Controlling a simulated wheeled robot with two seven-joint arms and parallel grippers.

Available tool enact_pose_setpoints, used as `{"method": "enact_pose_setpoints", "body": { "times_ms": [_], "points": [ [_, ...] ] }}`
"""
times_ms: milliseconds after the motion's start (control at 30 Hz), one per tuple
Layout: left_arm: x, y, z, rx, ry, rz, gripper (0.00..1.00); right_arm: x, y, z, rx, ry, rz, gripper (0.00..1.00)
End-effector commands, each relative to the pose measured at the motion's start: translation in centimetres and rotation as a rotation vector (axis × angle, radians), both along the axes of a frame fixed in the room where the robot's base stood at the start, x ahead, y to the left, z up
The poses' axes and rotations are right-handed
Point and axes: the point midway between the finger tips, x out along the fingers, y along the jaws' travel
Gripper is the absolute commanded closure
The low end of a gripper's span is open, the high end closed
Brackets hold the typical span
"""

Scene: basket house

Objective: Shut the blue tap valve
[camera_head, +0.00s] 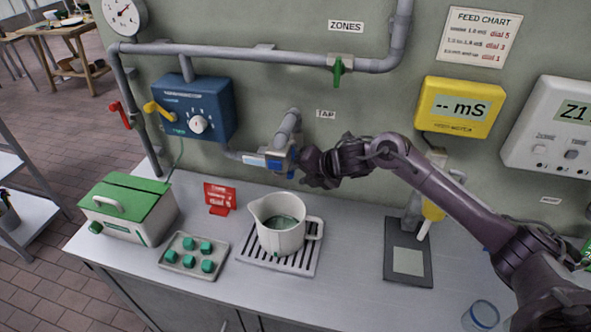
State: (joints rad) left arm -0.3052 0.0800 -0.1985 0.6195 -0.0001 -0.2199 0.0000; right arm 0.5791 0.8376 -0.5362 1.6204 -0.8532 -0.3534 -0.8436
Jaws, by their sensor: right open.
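The tap (287,130) is a grey pipe under the TAP label on the back wall, with blue parts at its valve body (270,160). A blue piece (289,172) shows at the lower right of the body, close to my gripper. My right gripper (308,168) is just right of the valve, dark and open. Whether it touches the valve cannot be told, as the fingers partly hide that side. A white jug (281,238) with dark greenish contents stands below the tap on a slatted drain grid (300,262). My left gripper is not in view.
A red card (219,196), a tray of green pieces (193,270) and a green-lidded box (127,207) stand left of the jug. A black pad (408,235) under a yellow probe and a clear glass (481,316) are at right. Free counter lies between jug and pad.

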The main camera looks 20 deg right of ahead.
Motion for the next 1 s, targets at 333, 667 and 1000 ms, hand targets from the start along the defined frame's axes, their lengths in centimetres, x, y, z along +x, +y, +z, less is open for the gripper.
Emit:
{"method": "enact_pose_setpoints", "body": {
  "times_ms": [333,667,1000],
  "points": [
    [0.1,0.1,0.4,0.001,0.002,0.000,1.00,1.0,0.6,-1.0,-0.001,-0.001,0.000,0.57],
    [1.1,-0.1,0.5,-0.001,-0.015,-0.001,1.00,1.0,0.6,-1.0,0.000,-0.001,-0.001,0.87],
    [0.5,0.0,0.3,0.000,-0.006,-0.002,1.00,1.0,0.6,-1.1,0.001,-0.002,-0.002,1.00]
  ]
}}
